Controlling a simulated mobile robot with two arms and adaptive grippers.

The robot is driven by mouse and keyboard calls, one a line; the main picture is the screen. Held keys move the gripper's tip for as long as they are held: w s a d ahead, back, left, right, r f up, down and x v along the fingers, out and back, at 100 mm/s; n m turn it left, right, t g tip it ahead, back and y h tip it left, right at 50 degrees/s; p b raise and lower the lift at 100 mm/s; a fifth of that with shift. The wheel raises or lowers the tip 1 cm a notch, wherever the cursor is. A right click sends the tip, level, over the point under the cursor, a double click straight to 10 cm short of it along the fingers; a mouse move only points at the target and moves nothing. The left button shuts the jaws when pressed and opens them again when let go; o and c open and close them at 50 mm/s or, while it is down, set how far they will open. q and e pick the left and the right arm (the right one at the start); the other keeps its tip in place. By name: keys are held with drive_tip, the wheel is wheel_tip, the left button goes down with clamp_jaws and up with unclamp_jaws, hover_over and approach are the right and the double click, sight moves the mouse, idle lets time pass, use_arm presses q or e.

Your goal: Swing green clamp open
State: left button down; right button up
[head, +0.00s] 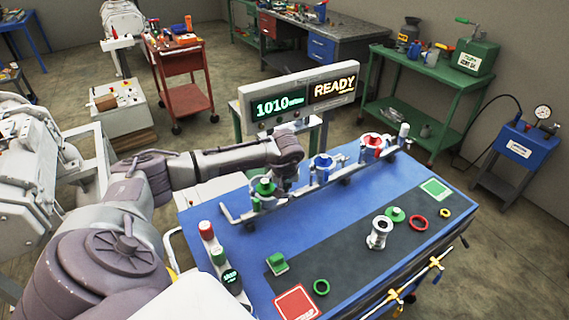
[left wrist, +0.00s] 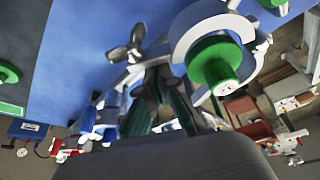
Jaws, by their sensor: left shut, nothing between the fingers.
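The green-marked fitting (head: 263,187) is at the left end of the metal pipe line on the blue bench; a white clamp ring surrounds its green centre. In the left wrist view the green cylinder (left wrist: 217,66) and pale curved clamp ring (left wrist: 205,25) are close, right of the fingers. A grey wing nut (left wrist: 130,45) shows at upper left of the fingers. My left gripper (head: 286,184) points down just right of the fitting, partly hidden by its arm. Its fingers (left wrist: 160,90) are shut and empty; contact with the clamp cannot be told. My right gripper is not in view.
Blue (head: 323,166) and red (head: 371,146) fittings stand farther along the pipe. The bench front holds a metal flanged part (head: 379,232), a green ring (head: 321,287), a red ring (head: 418,222) and a red square (head: 296,304). A display reading READY (head: 333,89) stands behind.

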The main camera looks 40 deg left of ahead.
use_arm(q)
drive_tip(key=s+m+b, duration=0.1)
drive_tip(key=d+m+b, duration=0.1)
drive_tip(key=shift+s+d+f+m+t+h+b, duration=0.2)
drive_tip(key=shift+s+f+m+t+h+b, duration=0.1)
drive_tip(key=shift+s+m, duration=0.1)
drive_tip(key=s+m+b, duration=0.1)
drive_tip(key=b, duration=0.1)
drive_tip(key=s+d+m+b, duration=0.1)
drive_tip(key=s, duration=0.1)
drive_tip(key=s+d+m+h+b, duration=0.1)
drive_tip(key=s+b, duration=0.1)
drive_tip(key=shift+r+m+t+b, duration=0.2)
drive_tip(key=shift+m+t+b, duration=0.1)
drive_tip(key=shift+m+b, duration=0.1)
drive_tip(key=a+v, duration=0.1)
drive_tip(key=v, duration=1.1)
drive_tip(key=shift+d, duration=0.35)
drive_tip(key=shift+r, duration=0.1)
